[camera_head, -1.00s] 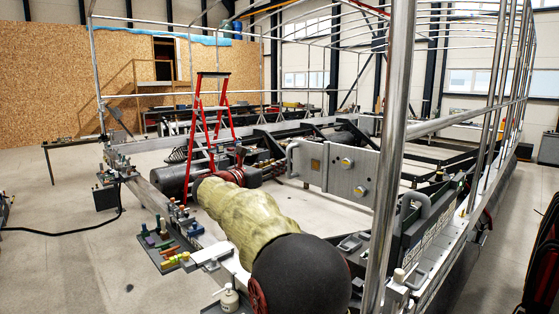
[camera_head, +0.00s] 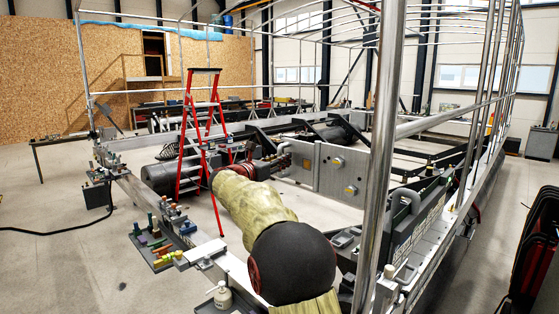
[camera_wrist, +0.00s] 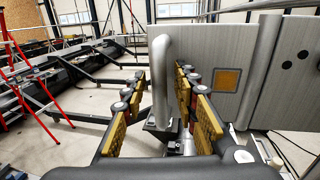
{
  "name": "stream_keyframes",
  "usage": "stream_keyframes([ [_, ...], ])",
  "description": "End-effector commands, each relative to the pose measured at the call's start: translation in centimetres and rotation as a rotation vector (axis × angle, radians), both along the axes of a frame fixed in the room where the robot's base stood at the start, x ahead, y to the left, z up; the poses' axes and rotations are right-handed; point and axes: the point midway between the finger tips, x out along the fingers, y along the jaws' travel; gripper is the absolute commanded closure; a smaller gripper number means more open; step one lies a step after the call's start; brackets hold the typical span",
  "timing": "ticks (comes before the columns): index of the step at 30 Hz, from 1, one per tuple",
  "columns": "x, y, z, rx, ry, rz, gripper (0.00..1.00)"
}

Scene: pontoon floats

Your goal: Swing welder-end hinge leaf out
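In the wrist view the leaf's brushed face (camera_wrist: 205,62) fills the right side, with an orange square and a thick vertical hinge barrel (camera_wrist: 261,70). My gripper (camera_wrist: 160,110) is open, with yellow-padded fingers to the left and right of the handle. I see a gap on the left side; contact on the right cannot be told. In the head view my gripper (camera_head: 272,164) is small and partly hidden by my arm.
A red stepladder (camera_head: 200,135) stands left of my arm. A tall metal post (camera_head: 385,130) rises close in front, right of my arm. A tool tray (camera_head: 155,245) and a white pump bottle (camera_head: 223,296) sit on the near frame. Open floor lies to the left.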

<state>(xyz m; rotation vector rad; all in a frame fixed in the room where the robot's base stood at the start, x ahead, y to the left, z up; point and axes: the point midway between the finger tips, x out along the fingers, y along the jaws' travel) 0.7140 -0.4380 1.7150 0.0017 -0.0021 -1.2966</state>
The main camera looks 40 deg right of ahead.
Motion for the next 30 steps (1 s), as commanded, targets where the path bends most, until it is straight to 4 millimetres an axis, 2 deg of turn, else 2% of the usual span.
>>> stream_keyframes([
  [16, 0.02, 0.05, -0.05, 0.001, 0.000, 0.000, 1.00],
  [30, 0.03, 0.06, -0.06, 0.001, 0.000, 0.001, 1.00],
])
